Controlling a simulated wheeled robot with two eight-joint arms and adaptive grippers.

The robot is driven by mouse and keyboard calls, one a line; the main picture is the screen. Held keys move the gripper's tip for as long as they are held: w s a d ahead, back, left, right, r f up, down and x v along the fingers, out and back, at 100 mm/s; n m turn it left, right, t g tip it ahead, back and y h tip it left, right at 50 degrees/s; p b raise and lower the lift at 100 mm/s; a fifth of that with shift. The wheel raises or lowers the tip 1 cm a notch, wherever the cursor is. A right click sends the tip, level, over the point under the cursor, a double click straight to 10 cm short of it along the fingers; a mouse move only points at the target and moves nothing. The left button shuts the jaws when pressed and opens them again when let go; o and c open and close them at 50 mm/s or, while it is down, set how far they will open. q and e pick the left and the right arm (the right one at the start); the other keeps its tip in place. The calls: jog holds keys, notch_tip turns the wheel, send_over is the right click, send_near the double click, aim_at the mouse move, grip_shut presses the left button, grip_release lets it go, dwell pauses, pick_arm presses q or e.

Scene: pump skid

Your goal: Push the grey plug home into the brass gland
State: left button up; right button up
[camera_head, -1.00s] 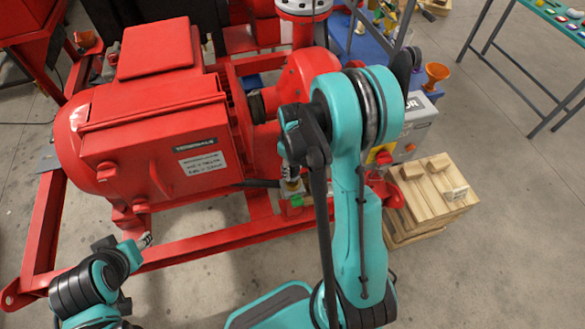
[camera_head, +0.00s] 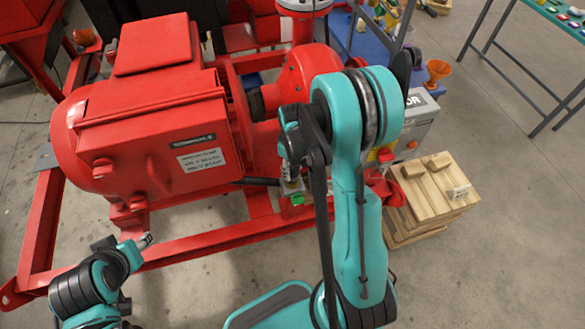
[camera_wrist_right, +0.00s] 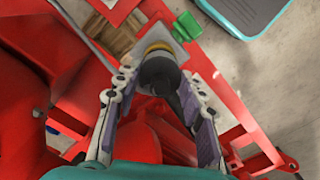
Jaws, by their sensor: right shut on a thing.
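The dark grey plug (camera_wrist_right: 159,74) is between the fingers of my right gripper (camera_wrist_right: 160,82) in the right wrist view, its dark cable running back toward the lower right. The brass-yellow ring of the gland (camera_wrist_right: 158,48) shows just beyond the plug's front, in line with it. I cannot tell how deep the plug sits in it. In the head view my right gripper (camera_head: 288,182) is low beside the red pump skid, partly hidden by my right arm; the plug and gland cannot be made out there. My left gripper (camera_head: 144,240) is at the lower left, empty, its jaw gap unclear.
A red motor housing (camera_head: 160,130) and skid rail (camera_head: 195,243) are close to my arms. A green block (camera_wrist_right: 187,26) is near the gland. A wooden crate (camera_head: 436,215) stands right of my right arm. The floor in front is clear.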

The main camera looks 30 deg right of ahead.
jog(key=shift+f+b, duration=0.8)
jog(key=shift+f, duration=0.05)
jog(key=o, duration=1.4)
jog(key=shift+c, duration=0.2)
notch_tip(320, 180, up, 12)
jog(key=s+a+r+m+t+b, duration=0.2)
jog(key=s+a+r+m+t, duration=0.2)
jog(key=s+a, duration=0.6)
jog(key=s+r+t, duration=0.1)
jog(key=r+t, duration=0.1)
jog(key=t, duration=0.1)
jog(key=shift+a, duration=0.3)
